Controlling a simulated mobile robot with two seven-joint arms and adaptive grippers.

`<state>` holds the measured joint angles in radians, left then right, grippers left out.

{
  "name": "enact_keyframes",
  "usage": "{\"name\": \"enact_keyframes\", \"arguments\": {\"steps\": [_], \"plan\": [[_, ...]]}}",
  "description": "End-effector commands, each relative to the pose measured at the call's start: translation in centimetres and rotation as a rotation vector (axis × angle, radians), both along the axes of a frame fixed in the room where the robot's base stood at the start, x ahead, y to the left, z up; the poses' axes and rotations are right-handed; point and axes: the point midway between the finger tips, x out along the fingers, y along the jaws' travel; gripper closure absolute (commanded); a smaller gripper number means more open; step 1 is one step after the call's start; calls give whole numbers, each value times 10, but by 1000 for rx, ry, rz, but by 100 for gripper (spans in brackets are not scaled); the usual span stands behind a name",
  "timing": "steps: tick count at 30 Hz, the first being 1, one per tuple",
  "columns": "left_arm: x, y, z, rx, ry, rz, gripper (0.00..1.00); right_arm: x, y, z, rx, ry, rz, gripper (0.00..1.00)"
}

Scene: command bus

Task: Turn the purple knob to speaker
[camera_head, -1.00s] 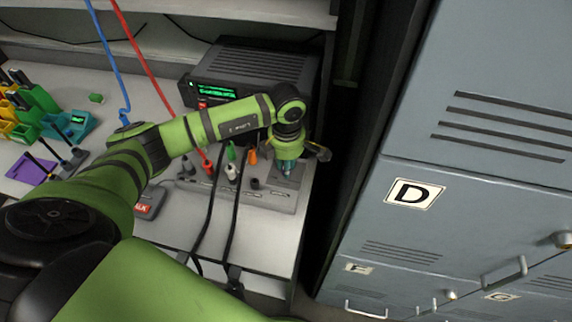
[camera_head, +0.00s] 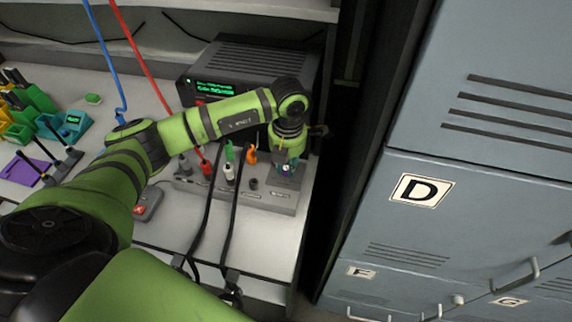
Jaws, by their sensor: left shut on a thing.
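The grey sloped panel (camera_head: 277,205) stands at the right end of the white desk, in front of the radio. My left gripper (camera_head: 286,170) points down at the right end of this panel, past the row of coloured plugs. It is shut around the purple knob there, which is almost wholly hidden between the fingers. The label positions around the knob are too small or covered to read, so I cannot tell where the knob points. My right gripper is not in view.
The black radio (camera_head: 262,62) with a green display stands behind my arm. Red (camera_head: 207,168), white (camera_head: 229,172), green and orange (camera_head: 250,155) plugs stand in the panel, with black cables hanging in front. Grey lockers (camera_head: 480,110) rise at right beyond a dark gap.

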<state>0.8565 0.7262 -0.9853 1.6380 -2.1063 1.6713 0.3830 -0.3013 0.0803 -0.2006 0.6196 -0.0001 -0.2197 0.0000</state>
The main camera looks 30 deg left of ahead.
Motion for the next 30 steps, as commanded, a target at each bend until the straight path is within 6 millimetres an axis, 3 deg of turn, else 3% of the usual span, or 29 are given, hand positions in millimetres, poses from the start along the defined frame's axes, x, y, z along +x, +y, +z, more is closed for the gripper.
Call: {"name": "enact_keyframes", "arguments": {"steps": [16,17,18,19,30], "plan": [[2,-2,2,-6,-9,28,100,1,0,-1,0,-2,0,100],[2,-2,2,-6,-9,28,73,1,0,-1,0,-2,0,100],[2,-2,2,-6,-9,28,57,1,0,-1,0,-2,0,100],[2,-2,2,-6,-9,28,54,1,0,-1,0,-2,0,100],[1,0,4,-2,-5,28,54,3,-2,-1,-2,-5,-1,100]]}}
